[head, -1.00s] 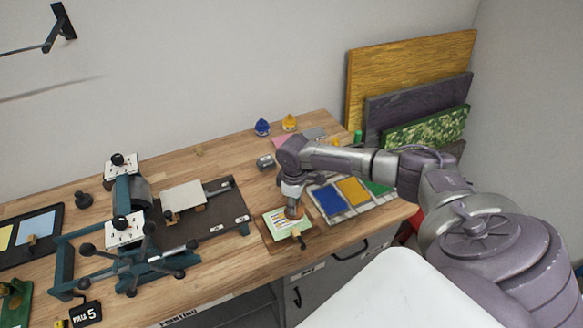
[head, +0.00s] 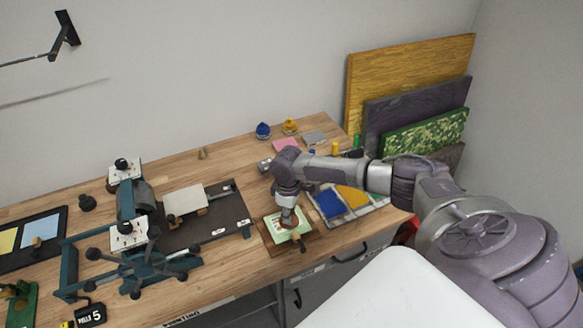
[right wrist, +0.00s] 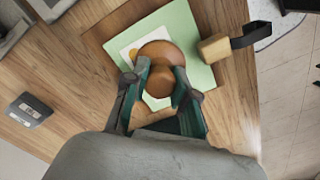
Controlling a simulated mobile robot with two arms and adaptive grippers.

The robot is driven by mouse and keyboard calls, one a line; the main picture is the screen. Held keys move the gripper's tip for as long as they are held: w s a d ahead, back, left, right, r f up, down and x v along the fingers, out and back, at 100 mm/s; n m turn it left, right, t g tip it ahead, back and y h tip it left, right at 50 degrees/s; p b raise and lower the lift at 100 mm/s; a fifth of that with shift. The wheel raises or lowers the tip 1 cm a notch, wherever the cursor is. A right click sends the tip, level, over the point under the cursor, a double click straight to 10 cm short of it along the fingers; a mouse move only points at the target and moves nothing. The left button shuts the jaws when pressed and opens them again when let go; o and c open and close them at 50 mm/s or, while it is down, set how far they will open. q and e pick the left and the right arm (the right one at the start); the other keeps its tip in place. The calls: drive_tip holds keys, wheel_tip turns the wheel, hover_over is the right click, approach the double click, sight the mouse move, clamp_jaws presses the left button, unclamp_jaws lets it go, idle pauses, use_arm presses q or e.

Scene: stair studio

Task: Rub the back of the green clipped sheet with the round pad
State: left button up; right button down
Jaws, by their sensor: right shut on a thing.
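The green clipped sheet (head: 273,224) lies on a brown wooden board near the table's front edge. It also shows in the right wrist view (right wrist: 200,62), with a white print bearing yellow marks on it, partly covered by the pad. A wooden clip (right wrist: 214,47) with a black part grips its edge. My right gripper (right wrist: 162,78) is shut on the knob of the round brown pad (right wrist: 154,50). The pad is over the sheet; whether it presses on it I cannot tell. In the head view the right gripper (head: 288,222) points down at the sheet. My left gripper is not in view.
A tray with blue, yellow and green pads (head: 352,194) stands to the right. A press with a spoked wheel (head: 138,262) stands to the left. Boards (head: 415,70) lean on the wall. Small jars (head: 263,130) stand at the back.

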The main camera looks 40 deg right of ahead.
drive_tip(key=shift+w+a, duration=0.15)
drive_tip(key=shift+a, duration=0.6)
drive_tip(key=shift+w+a+p, duration=0.1)
drive_tip(key=shift+a+p, duration=0.05)
drive_tip(key=shift+p, duration=0.15)
drive_tip(key=shift+a, duration=0.15)
drive_tip(key=shift+w+a, duration=0.2)
drive_tip(key=shift+a, duration=0.6)
drive_tip(key=shift+s+d+p, duration=0.25)
drive_tip(key=shift+d+p, duration=0.15)
drive_tip(key=shift+d, duration=0.6)
drive_tip(key=shift+s+d, duration=0.15)
drive_tip(key=shift+d, duration=0.4)
drive_tip(key=shift+s+d, duration=0.15)
drive_tip(key=shift+d, duration=0.4)
drive_tip(key=shift+d, duration=0.1)
drive_tip(key=shift+s+d, duration=0.2)
drive_tip(key=shift+d, duration=0.6)
drive_tip(key=shift+w+a, duration=0.25)
drive_tip(key=shift+a, duration=0.75)
drive_tip(key=shift+w+a, duration=0.25)
drive_tip(key=shift+a, duration=0.75)
drive_tip(key=shift+w+a, duration=0.25)
drive_tip(key=shift+a, duration=0.75)
